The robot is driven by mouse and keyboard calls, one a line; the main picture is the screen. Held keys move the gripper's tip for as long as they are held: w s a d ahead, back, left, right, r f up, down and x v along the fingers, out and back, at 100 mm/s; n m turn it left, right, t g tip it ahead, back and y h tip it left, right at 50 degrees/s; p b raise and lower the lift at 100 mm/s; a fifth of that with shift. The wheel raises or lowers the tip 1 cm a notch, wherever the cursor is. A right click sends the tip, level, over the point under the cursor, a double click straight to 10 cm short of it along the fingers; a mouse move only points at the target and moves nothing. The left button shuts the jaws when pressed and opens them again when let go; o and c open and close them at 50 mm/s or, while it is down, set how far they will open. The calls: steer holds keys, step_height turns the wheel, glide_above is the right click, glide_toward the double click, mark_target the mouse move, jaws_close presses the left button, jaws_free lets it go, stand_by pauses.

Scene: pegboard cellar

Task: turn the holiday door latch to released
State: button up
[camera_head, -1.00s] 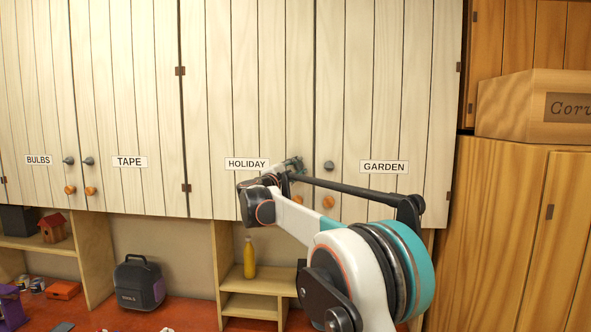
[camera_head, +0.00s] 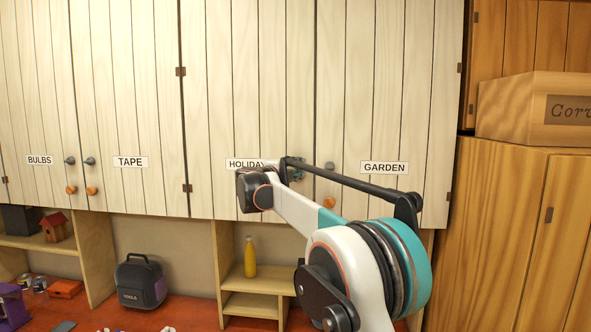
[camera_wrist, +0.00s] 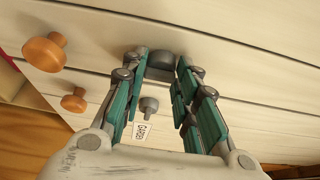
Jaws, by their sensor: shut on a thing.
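The holiday door (camera_head: 220,110) is a pale plank cabinet door, shut, with a HOLIDAY label (camera_head: 243,163) partly covered by my arm. Its latch, a dark grey knob (camera_wrist: 160,66), sits between my fingertips in the wrist view. My gripper (camera_wrist: 158,60) has teal-lined fingers on either side of the knob and is shut on it. In the head view my gripper (camera_head: 297,169) is at the door's lower right corner, where the arm hides the latch. The angle the latch is turned to cannot be told.
The garden door (camera_head: 390,100) is just right, with a grey knob (camera_wrist: 149,104) and an orange knob (camera_wrist: 73,101). The holiday door's orange knob (camera_wrist: 44,53) is beside my gripper. A yellow bottle (camera_head: 250,257) stands on the shelf below.

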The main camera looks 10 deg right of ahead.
steer(key=o, duration=1.1)
steer(key=shift+c, duration=0.2)
steer(key=v, duration=1.2)
steer(key=shift+d, duration=0.1)
